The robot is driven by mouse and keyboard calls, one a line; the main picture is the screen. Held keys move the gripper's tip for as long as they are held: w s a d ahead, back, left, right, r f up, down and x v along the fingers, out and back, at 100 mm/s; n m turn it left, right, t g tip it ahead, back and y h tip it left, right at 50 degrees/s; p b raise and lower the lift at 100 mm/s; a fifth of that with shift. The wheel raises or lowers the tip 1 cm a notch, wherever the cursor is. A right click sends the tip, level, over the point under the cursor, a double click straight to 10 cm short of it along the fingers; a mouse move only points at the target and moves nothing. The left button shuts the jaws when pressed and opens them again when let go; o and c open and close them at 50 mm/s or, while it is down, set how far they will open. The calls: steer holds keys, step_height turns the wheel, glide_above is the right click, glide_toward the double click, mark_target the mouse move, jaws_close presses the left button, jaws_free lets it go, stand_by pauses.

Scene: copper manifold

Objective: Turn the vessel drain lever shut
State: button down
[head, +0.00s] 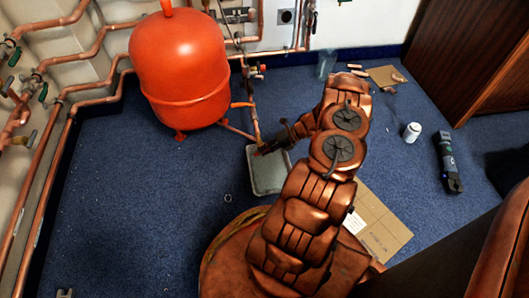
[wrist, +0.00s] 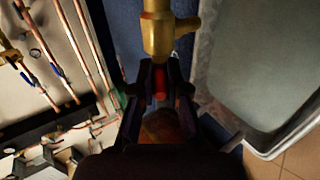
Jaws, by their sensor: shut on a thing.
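The red vessel (head: 180,75) stands at the upper left in the head view, with copper pipe running from its lower right side. My gripper (head: 265,148) is beside the lower end of that pipe, above the tray. In the wrist view a brass drain valve (wrist: 158,32) is straight ahead of my gripper (wrist: 160,82). The red drain lever (wrist: 160,80) lies between the two dark fingers, which are shut on it. The lever's far end is hidden by the gripper. In the head view the lever is too small to make out.
A grey tray (head: 268,178) sits on the blue floor below my gripper; it fills the right of the wrist view. Copper pipes with valves line the left wall. A cardboard sheet (head: 378,222), white can (head: 412,132) and dark tool (head: 447,162) lie at right.

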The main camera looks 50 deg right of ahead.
steer(key=t+y, duration=0.1)
steer(key=y, duration=0.1)
steer(key=f+t+y+b, duration=0.1)
steer(key=shift+s+f+t+y, duration=0.1)
steer(key=shift+t+y, duration=0.3)
steer(key=shift+f+t+y+b, duration=0.1)
steer(key=shift+t+y+b, duration=0.35)
steer(key=shift+b, duration=0.2)
steer(key=shift+y, duration=0.35)
steer(key=shift+d+t+b, duration=0.1)
steer(key=shift+t+b, duration=0.15)
steer(key=shift+b, duration=0.15)
steer(key=c, duration=1.2)
jaws_free()
steer(key=shift+r, duration=0.2)
